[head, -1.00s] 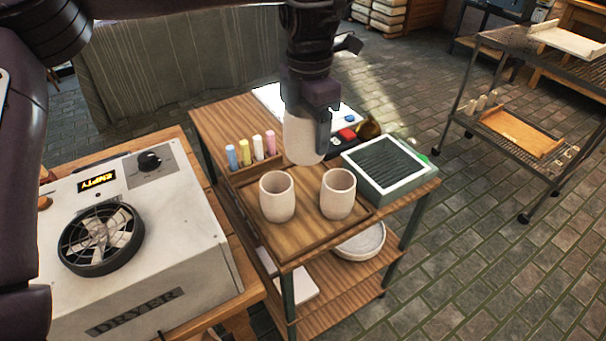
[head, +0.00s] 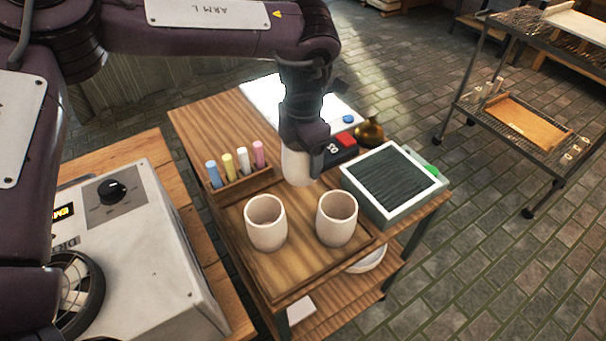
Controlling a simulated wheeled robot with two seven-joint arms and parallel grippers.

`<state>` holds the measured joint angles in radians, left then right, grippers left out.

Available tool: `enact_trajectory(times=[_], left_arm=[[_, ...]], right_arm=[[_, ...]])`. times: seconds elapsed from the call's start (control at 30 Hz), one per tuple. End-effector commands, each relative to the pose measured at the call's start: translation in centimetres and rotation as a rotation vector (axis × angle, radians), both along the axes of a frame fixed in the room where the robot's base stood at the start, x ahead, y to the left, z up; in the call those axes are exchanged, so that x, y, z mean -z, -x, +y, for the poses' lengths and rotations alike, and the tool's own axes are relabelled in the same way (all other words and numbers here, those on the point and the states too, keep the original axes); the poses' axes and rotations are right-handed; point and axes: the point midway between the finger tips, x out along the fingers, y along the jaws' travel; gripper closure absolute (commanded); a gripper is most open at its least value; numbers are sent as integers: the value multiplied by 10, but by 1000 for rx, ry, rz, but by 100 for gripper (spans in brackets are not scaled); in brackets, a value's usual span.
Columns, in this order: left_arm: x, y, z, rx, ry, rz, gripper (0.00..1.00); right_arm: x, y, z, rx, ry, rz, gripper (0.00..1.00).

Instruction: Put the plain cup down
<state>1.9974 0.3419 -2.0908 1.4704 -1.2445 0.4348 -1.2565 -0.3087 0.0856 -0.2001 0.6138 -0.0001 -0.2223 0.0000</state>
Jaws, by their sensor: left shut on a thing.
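My left gripper (head: 306,158) is shut on a plain pale cup (head: 295,165), upright at the back of the wooden tray (head: 272,281). The gripper hides part of this cup, and I cannot tell whether its base touches the tray. Two similar cups stand upright and empty on the tray in front of it: one on the left (head: 265,223) and one on the right (head: 337,218). My right gripper is out of view.
A rack of coloured sticks (head: 240,184) is left of the held cup. A grey ribbed box (head: 394,184) stands close on the right. The dryer (head: 135,250) is at left.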

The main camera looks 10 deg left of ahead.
Motion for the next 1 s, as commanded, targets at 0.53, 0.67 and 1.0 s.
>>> enact_trajectory(times=[0.53, 0.67, 1.0], left_arm=[[62, 0, 0, -1, 1, 1, 60], [66, -1, -1, -1, 1, -3, 60], [69, 0, 0, 0, 1, -1, 19]], right_arm=[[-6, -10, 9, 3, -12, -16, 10], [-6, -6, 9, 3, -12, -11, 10], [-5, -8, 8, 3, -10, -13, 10]])
